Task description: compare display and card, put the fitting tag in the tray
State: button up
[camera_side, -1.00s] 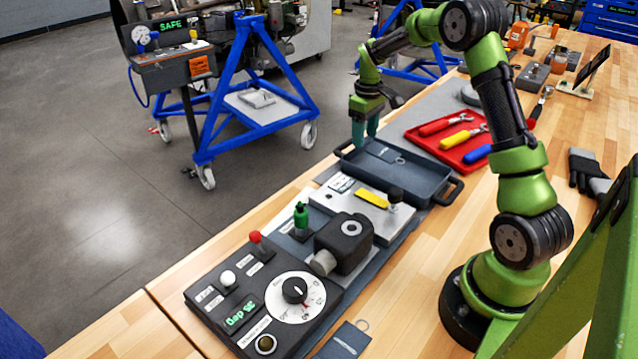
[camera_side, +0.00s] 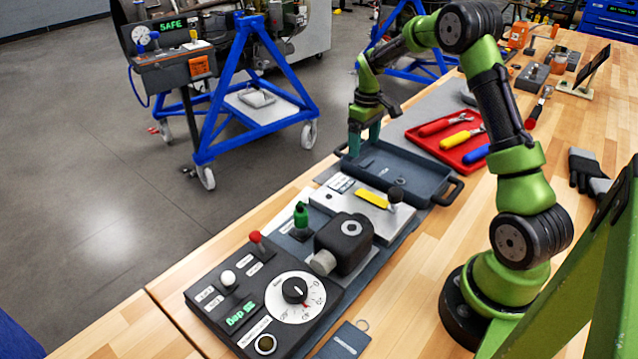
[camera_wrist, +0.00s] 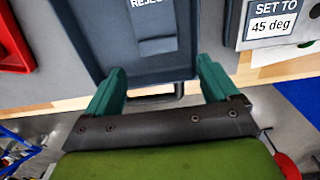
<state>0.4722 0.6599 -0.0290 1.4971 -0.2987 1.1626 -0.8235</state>
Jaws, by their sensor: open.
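My gripper (camera_side: 364,138) is open and empty, above the far-left edge of the dark blue-grey tray (camera_side: 432,183). In the wrist view the tray (camera_wrist: 95,25) is beyond my open fingers (camera_wrist: 158,88). A dark tag (camera_wrist: 155,22), its lettering cut off at "REJEC", lies in the tray; it also shows in the side view (camera_side: 378,165). Another dark tag (camera_side: 342,342) with a ring lies on the bench at the front; its text is too small to read. The card (camera_wrist: 272,22) reads "SET TO 45 deg". The green display (camera_side: 241,313) shows "deg" after small digits, possibly 55.
A control panel with a dial (camera_side: 295,291) and a black clamp block (camera_side: 344,240) stand in front of the tray. A red tray (camera_side: 468,152) with pliers is behind it. A glove (camera_side: 588,170) lies at right. Bare bench lies between tray and arm base.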

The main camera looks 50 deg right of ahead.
jog(key=shift+o, duration=0.7)
notch_tip(320, 180, up, 8)
dwell(0.6)
